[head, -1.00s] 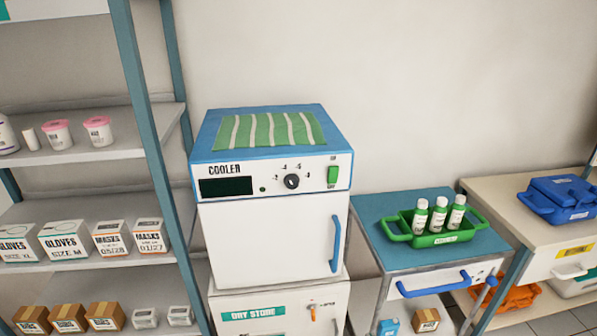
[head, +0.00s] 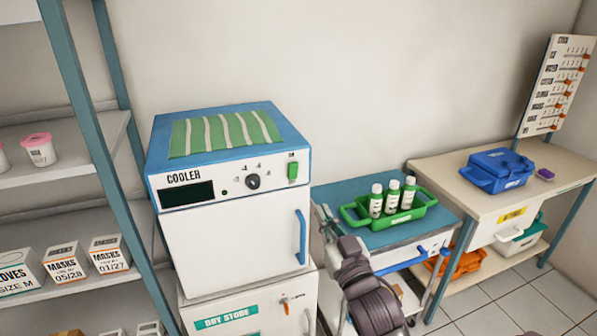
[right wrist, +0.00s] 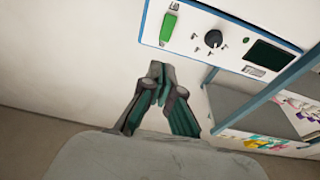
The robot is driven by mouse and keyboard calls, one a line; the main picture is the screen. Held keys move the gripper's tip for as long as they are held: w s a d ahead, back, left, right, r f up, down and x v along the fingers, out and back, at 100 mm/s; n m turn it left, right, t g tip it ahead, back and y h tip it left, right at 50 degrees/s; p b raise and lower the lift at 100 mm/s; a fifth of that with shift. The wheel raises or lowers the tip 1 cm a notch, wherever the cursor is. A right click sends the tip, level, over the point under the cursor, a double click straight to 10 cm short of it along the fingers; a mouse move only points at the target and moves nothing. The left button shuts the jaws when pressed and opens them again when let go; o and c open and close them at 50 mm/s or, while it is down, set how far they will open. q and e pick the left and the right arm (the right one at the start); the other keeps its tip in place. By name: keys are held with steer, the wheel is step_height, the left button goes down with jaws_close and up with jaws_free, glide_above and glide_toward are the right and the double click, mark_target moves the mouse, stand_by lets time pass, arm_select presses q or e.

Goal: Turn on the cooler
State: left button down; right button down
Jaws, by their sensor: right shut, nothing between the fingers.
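The cooler (head: 235,235) is a white box with a blue top, standing on the dry store cabinet. Its front panel has a green switch (head: 292,171) at the right, a black dial (head: 253,181) and a dark display (head: 187,194). My right gripper (head: 325,222) is beside the cooler's right side, below switch height and in front of the blue cart. In the right wrist view the panel appears upside down, with the green switch (right wrist: 168,27) just beyond the shut, empty fingertips (right wrist: 157,72). They look apart from it. My left gripper is not in view.
A green tray (head: 418,213) with white bottles stands on the blue cart to the right. A blue handle (head: 300,237) projects from the cooler door. A shelf rack (head: 85,100) stands at the left. A table (head: 447,176) with a blue case stands farther right.

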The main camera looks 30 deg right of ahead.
mark_target(297, 164)
steer(key=p+x, duration=0.4)
steer(key=x, duration=0.8)
steer(key=shift+w+r, duration=0.25)
steer(key=shift+w, duration=0.1)
steer(key=shift+w+d+p, duration=0.15)
steer(key=shift+w+p, duration=0.25)
steer(key=shift+w, duration=0.2)
steer(key=shift+w+d+r, duration=0.1)
steer(key=shift+w+r, duration=0.25)
steer(key=shift+w, duration=0.05)
steer(key=shift+f, duration=0.2)
steer(key=shift+s, duration=0.1)
